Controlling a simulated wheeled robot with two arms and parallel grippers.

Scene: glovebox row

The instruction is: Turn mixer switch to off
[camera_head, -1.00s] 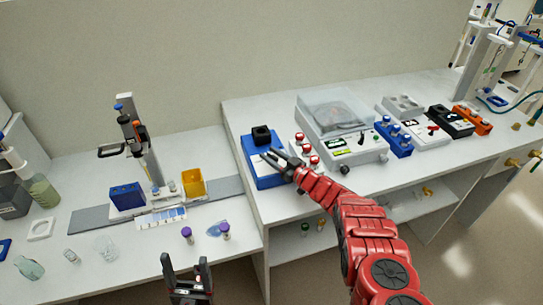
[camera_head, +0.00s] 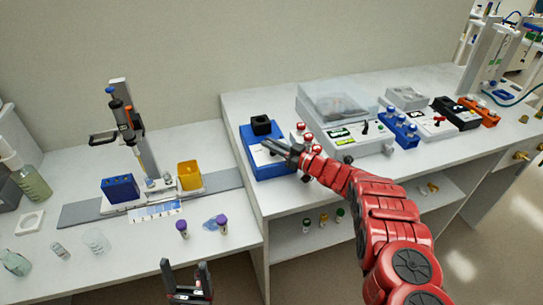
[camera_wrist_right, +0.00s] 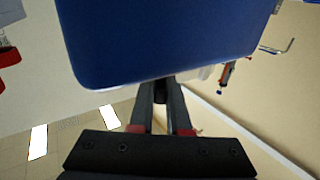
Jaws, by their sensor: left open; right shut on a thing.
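The mixer (camera_head: 268,170) is a blue box with a black cup on top, on the raised white bench left of centre in the head view. Its blue body (camera_wrist_right: 170,40) fills the top of the right wrist view. My right gripper (camera_head: 270,147) reaches in from the right at the mixer. Its fingers (camera_wrist_right: 160,92) are shut on a small dark piece, which looks like the mixer switch (camera_wrist_right: 160,95). The fingers mostly hide the switch, so its setting cannot be read. My left gripper (camera_head: 188,270) is open and empty at the bottom of the head view, away from the mixer.
Bottles with red caps (camera_head: 301,132) stand close right of the mixer, beside my right wrist. A balance (camera_head: 352,135) is further right. On the lower bench are a pipette stand (camera_head: 142,150), a yellow container (camera_head: 190,175) and purple-capped vials (camera_head: 222,222).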

